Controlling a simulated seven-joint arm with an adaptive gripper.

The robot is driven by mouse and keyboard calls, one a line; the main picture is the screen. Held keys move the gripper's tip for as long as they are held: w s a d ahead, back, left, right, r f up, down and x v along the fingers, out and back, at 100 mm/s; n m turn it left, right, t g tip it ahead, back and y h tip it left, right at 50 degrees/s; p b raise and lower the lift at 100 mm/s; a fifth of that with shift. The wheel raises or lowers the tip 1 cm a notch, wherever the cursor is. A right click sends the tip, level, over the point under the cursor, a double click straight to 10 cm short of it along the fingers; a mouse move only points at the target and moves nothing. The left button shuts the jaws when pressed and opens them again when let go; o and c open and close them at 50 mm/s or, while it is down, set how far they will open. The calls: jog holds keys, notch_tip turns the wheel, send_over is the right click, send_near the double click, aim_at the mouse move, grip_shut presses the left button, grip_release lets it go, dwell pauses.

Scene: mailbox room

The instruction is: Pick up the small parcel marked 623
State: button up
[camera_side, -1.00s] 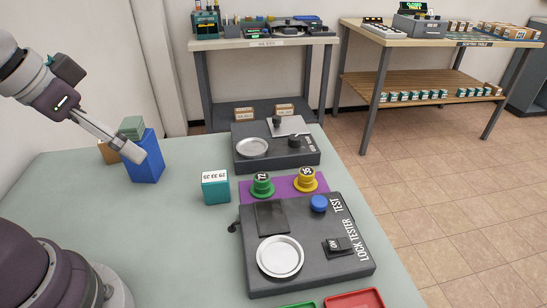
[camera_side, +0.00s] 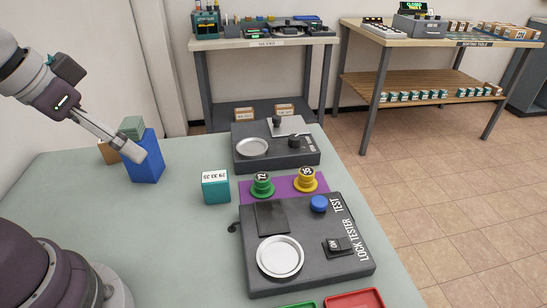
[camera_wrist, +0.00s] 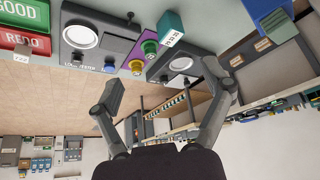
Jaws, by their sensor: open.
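No parcel that I can read as 623 shows in either view. In the side view a teal box (camera_side: 216,190) with a white, numbered top stands on the grey-green table; its marking reads roughly 29 33 35. It also shows in the wrist view (camera_wrist: 171,27). My gripper (camera_side: 137,154) overlaps the blue box's upper left in the side view; contact cannot be told. In the wrist view my gripper (camera_wrist: 162,74) is open, with nothing between its fingers.
A lock tester (camera_side: 315,262) with a dish and a second dark device (camera_side: 275,160) stand right of the teal box. Green (camera_side: 262,186) and yellow (camera_side: 306,180) knobs sit on a purple mat. Small boxes line the far table's shelf (camera_side: 425,88).

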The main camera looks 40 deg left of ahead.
jog(key=w+a+n+y, duration=0.1)
jog(key=w+a+n, duration=0.2)
jog(key=w+a, duration=0.25)
jog(key=n+g+y, duration=0.2)
jog(key=n, duration=0.4)
send_near(112, 148)
jog(key=w+d+r, duration=0.1)
jog(key=d+r, duration=0.1)
jog(key=w+d+r, duration=0.1)
jog(key=d+r, duration=0.1)
jog(key=w+d+r, duration=0.1)
jog(key=d+r, duration=0.1)
jog(key=shift+w+d, duration=0.3)
jog(key=shift+d, duration=0.1)
jog(key=a+f+n, duration=0.1)
jog(key=a+f, duration=0.2)
jog(key=f, duration=0.1)
jog(key=a+f+n, duration=0.1)
jog(key=a+f, duration=0.3)
jog(key=f, duration=0.1)
jog(key=a+f+g, duration=0.1)
jog(key=a+f, duration=0.3)
jog(key=f, duration=0.1)
jog(key=shift+a+n+y, duration=0.25)
jog(key=shift+n+y, duration=0.15)
jog(key=c, duration=1.3)
